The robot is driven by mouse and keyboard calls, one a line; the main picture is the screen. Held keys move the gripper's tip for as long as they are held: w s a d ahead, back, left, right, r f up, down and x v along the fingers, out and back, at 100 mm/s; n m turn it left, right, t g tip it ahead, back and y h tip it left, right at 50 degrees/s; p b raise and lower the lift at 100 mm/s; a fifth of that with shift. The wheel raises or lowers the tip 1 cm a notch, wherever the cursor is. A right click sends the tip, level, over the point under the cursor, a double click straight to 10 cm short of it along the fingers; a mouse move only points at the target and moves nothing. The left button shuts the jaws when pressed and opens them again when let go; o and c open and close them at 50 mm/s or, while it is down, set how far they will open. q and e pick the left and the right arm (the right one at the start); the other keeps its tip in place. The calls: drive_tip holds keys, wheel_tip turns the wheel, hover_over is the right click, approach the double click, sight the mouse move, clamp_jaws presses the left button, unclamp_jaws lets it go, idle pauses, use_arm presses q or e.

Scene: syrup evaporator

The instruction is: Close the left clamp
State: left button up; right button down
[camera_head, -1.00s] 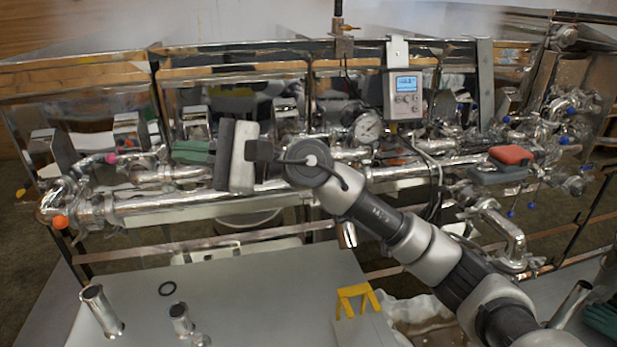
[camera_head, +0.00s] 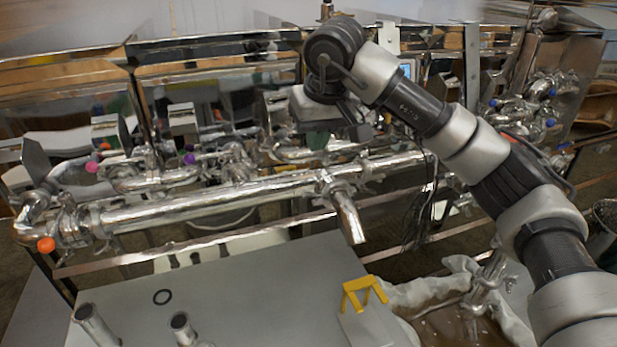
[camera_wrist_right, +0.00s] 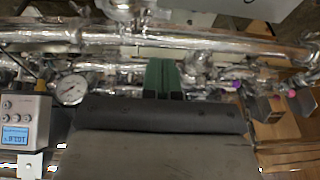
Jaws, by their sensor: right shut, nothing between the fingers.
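A long shiny steel pipe (camera_head: 205,203) runs across the front of the evaporator. Clamp-like fittings ring its left end (camera_head: 75,222), beside an orange ball knob (camera_head: 46,244). Another fitting (camera_head: 330,185) sits at mid-pipe, above a downward spout. I cannot tell which fitting is the left clamp, or whether it is open. My right gripper (camera_head: 318,140) is above and behind the mid-pipe fitting, apart from the left end. In the right wrist view its green fingers (camera_wrist_right: 162,77) are together and empty, pointing towards the pipes. My left gripper is out of view.
Small pipes and valves with purple knobs (camera_head: 189,159) crowd behind the main pipe. A dial gauge (camera_wrist_right: 71,89) and a display box (camera_wrist_right: 22,122) show in the right wrist view. A grey table (camera_head: 240,290) lies in front, bearing a yellow bracket (camera_head: 362,294).

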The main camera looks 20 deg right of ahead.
sight(304, 193)
drive_tip(key=p+x, duration=0.1)
drive_tip(key=x, duration=0.2)
drive_tip(key=p+x, duration=0.1)
drive_tip(key=x, duration=0.2)
drive_tip(key=p+x, duration=0.2)
drive_tip(key=x, duration=0.1)
drive_tip(key=shift+s+a+f, duration=0.15)
drive_tip(key=shift+s+f, duration=0.15)
drive_tip(key=shift+s, duration=0.05)
drive_tip(key=shift+f, duration=0.55)
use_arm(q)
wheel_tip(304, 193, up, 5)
use_arm(e)
drive_tip(key=shift+f, duration=0.1)
drive_tip(key=shift+a, duration=0.1)
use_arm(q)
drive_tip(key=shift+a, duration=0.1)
